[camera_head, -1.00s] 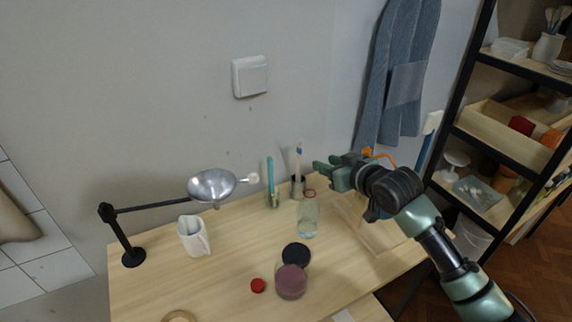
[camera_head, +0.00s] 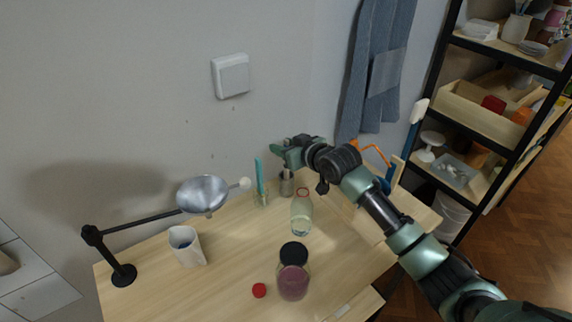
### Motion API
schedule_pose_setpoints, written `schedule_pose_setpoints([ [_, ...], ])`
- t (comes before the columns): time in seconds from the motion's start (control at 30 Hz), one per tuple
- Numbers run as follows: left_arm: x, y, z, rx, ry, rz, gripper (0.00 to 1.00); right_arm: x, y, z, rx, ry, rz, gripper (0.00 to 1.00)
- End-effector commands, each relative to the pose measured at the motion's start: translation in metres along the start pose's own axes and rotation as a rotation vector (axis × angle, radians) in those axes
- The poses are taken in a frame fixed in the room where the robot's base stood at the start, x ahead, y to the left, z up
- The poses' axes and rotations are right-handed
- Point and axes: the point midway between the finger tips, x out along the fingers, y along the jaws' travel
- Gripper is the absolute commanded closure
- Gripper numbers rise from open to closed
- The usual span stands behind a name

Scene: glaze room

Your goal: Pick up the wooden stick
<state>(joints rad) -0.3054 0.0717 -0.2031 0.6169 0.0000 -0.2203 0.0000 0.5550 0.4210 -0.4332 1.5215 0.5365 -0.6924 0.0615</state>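A small dark cup (camera_head: 286,188) stands at the back of the wooden table. The thin upright stick that stood in it a second ago, with a bluish tip, is now mostly hidden by my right gripper (camera_head: 281,151). The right gripper is just above the cup, its fingers pointing left, at the height of the stick's upper part. I cannot tell whether the fingers are around the stick, touching it or shut. My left gripper is not in view.
A turquoise brush (camera_head: 260,178) stands in a holder left of the cup. A glass bottle (camera_head: 301,215) is in front. A jar of purple powder (camera_head: 293,282), red cap (camera_head: 259,290), white mug (camera_head: 187,246) and black-armed lamp (camera_head: 203,193) share the table (camera_head: 225,265).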

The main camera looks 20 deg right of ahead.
Motion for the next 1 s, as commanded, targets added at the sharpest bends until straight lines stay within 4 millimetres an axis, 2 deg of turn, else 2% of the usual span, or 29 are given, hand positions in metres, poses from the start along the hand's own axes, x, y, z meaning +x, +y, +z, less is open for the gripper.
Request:
schedule_pose_setpoints([
  [0.13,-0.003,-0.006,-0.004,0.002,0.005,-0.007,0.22,0.013,0.000,0.000,0.001,0.000,0.000,0.65],
  [0.4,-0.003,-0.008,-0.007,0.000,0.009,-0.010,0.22,0.016,0.000,0.001,0.000,0.001,-0.001,0.65],
  [0.43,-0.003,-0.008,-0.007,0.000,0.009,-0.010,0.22,0.016,0.000,0.001,0.000,0.001,-0.001,0.68],
  [0.53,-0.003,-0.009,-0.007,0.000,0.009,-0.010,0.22,0.016,0.000,0.001,0.000,0.000,0.000,0.96],
  [0.57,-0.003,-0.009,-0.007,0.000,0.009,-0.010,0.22,0.016,0.000,0.001,0.000,0.000,0.000,1.00],
  [1.0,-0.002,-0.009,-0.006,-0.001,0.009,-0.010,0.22,0.015,0.000,-0.002,0.000,0.001,0.000,1.00],
])
